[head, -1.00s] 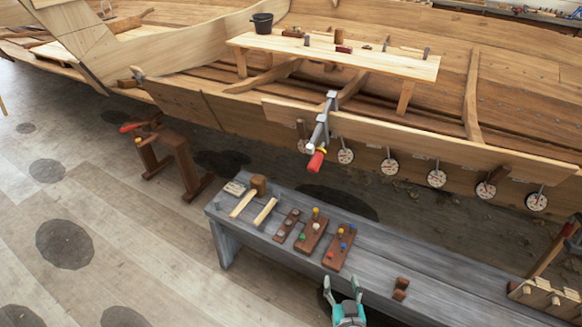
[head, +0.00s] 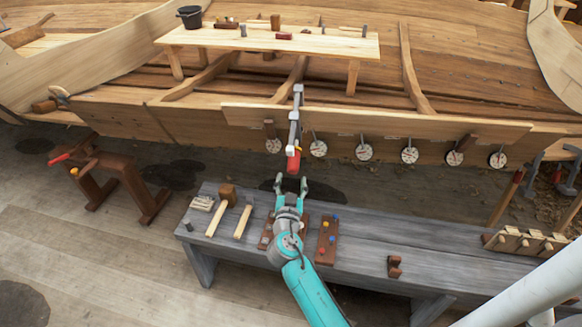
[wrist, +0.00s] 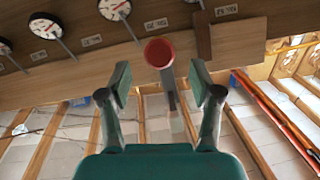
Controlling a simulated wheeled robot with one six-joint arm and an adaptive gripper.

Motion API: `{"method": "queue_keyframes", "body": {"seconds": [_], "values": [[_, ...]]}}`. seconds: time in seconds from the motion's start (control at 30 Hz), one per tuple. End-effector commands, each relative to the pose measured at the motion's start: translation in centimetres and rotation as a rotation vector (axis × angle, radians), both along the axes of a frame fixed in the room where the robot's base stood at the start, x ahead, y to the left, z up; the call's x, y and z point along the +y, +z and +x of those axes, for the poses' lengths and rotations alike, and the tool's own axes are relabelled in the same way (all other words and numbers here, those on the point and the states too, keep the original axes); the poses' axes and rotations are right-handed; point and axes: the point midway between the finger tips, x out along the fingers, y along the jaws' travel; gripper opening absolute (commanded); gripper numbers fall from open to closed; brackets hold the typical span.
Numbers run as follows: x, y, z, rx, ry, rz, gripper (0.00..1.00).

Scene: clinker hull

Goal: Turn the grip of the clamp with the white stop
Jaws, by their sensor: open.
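A grey bar clamp (head: 295,118) hangs on the upper edge of the hull plank, its red grip (head: 293,161) pointing down and outward. In the wrist view the round end of the red grip (wrist: 159,50) shows ahead, centred between and beyond the two fingertips of my gripper (wrist: 160,86).
Several round dials (head: 318,149) hang along the plank (head: 380,124). Below stands a grey bench (head: 440,241) with mallets (head: 227,195) and peg boards (head: 327,236). Another red-handled tool (head: 60,157) lies on a brown trestle (head: 124,172) at left.

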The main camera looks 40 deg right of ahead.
Motion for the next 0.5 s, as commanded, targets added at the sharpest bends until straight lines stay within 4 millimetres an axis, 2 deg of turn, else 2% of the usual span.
{"method": "queue_keyframes", "body": {"seconds": [0.23, 0.5], "values": [[-3.0, 0.1, 3.0, -0.001, -0.001, -0.001, 0.64], [-4.4, 0.0, 4.6, 0.001, 0.001, 0.001, 0.64]]}}
